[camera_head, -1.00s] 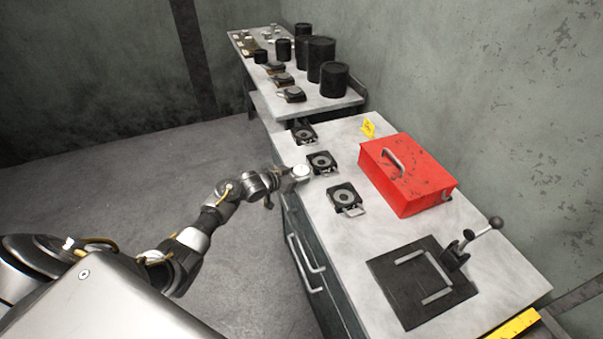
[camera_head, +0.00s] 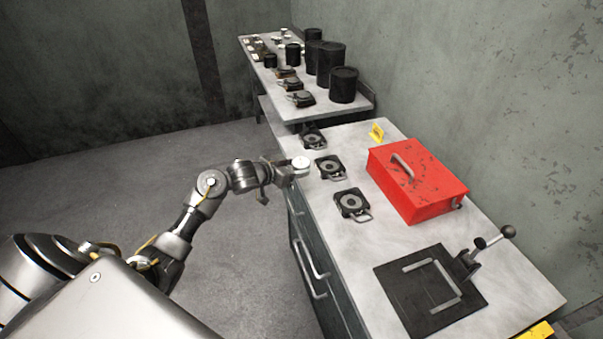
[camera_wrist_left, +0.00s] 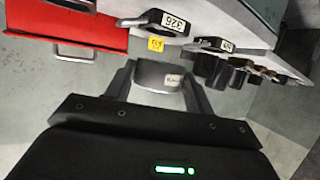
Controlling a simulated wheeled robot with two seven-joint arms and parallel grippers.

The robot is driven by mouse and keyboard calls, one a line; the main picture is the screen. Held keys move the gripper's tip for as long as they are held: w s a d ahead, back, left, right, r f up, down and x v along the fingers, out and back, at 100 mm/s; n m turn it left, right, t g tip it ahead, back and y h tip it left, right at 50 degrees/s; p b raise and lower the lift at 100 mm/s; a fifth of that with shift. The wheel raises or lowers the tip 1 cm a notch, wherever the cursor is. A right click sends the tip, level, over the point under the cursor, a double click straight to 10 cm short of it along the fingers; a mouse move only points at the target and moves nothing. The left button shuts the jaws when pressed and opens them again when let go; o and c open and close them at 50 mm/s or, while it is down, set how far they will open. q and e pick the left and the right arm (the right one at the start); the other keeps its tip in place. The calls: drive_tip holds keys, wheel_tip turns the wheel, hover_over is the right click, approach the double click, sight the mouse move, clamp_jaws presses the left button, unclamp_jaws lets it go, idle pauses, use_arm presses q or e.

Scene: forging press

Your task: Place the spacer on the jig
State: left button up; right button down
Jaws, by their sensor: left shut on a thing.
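In the left wrist view the spacer (camera_wrist_left: 158,76) sits between the two fingers of the gripper (camera_wrist_left: 158,88) and carries a small white label. The gripper holds it at the left edge of the bench, just left of the middle jig. Three black jigs with grey rings and handles stand in a row: a far jig (camera_head: 313,138), a middle jig (camera_head: 329,167) and a near jig (camera_head: 352,204). The wrist view shows a "326" tag. My right gripper is out of view.
A red toolbox (camera_head: 418,182) stands right of the jigs, with a yellow tag (camera_head: 377,131) behind it. A black plate with a lever (camera_head: 428,290) lies in front. A farther table holds several black cylinders (camera_head: 330,62). Bare bench top (camera_head: 335,260) lies near the front.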

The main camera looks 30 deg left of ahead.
use_arm(q)
drive_tip(key=s+r, duration=0.4)
drive_tip(key=s, duration=0.5)
drive_tip(key=shift+s+a+r+b, duration=0.15)
drive_tip(key=shift+a+r+b, duration=0.15)
drive_tip(key=shift+a, duration=0.15)
drive_tip(key=s+d+r+m+g+h, duration=0.2)
drive_tip(key=s+d+m+h, duration=0.1)
drive_tip(key=d, duration=0.4)
drive_tip(key=s+d+r+m+g+h+b, duration=0.1)
drive_tip(key=s+d+m+g+h, duration=0.1)
drive_tip(key=s+d, duration=0.4)
drive_tip(key=shift+d+r+m+g+h, duration=0.4)
drive_tip(key=shift+m+h, duration=0.4)
drive_tip(key=shift+m, duration=0.3)
drive_tip(key=shift+d+r, duration=0.1)
drive_tip(key=shift+s, duration=0.1)
